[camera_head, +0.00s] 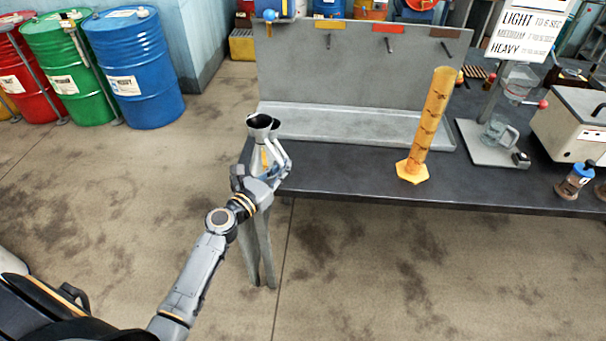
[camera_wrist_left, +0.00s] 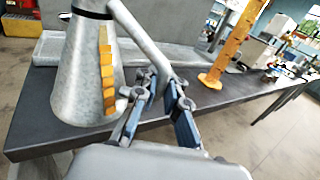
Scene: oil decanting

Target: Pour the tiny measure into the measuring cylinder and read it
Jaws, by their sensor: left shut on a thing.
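A grey metal measure (camera_head: 262,133) with a flared dark mouth stands upright at the left end of the dark bench. In the left wrist view its conical body (camera_wrist_left: 78,75) fills the left side, with a yellow marked strip and a slanting handle. My left gripper (camera_head: 272,170) is shut on the measure at its handle; its fingers (camera_wrist_left: 162,85) close around the handle's lower part. I cannot tell whether the measure's base touches the bench. The tall amber measuring cylinder (camera_head: 430,120), with dark marks and a hexagonal foot, stands on the bench to the right. My right gripper is not in view.
The dark bench (camera_head: 340,180) has a grey tray (camera_head: 350,128) and back panel (camera_head: 350,65) behind. Right of the cylinder are a stand with a glass jug (camera_head: 495,132), a white box (camera_head: 575,125) and a small bottle (camera_head: 572,182). Bench between measure and cylinder is clear.

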